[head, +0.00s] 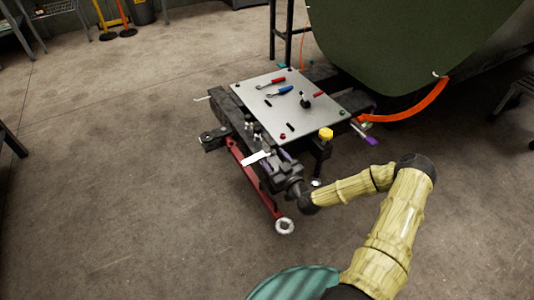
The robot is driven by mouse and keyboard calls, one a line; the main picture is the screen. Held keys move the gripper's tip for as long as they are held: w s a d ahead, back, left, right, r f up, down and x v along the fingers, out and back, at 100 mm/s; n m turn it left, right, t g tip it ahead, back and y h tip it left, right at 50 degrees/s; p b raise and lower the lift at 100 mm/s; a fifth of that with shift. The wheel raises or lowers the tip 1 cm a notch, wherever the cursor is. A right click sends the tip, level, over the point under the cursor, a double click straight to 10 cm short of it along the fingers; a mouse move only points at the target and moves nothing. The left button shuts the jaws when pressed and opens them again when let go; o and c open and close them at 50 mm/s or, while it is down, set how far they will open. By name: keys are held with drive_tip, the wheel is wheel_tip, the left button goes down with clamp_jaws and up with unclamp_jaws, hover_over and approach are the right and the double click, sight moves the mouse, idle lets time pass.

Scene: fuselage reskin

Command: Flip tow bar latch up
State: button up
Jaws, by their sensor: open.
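A red tow bar (236,152) runs along the near left side of a low dark cart, with a round metal ring (284,226) at its lower end. A dark block (214,138) sits at its upper end. My gripper (262,167) reaches in from the lower right and is open over the cart's near edge, beside the bar. A small white flat piece (255,158) shows by the fingers. I cannot pick out the latch clearly, or tell whether the fingers touch anything; the gripper and arm hide part of that area.
A grey plate (262,100) on the cart holds a red-handled tool (270,83), a blue-handled tool (279,91) and small parts. A yellow knob (326,134) stands at its corner. A green fuselage panel (400,40) and orange hose (408,112) are at right. Floor at left is clear.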

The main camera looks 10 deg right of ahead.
drive_tip(key=b+x, duration=0.1)
drive_tip(key=x, duration=0.3)
drive_tip(key=shift+w+a+f, duration=0.1)
drive_tip(key=shift+w+f, duration=0.05)
drive_tip(key=shift+w, duration=0.05)
drive_tip(key=shift+w+a+b, duration=0.15)
drive_tip(key=shift+w+b, duration=0.2)
drive_tip(key=shift+w, duration=0.15)
drive_tip(key=c, duration=1.3)
drive_tip(key=shift+o, duration=0.2)
drive_tip(key=shift+w, duration=0.1)
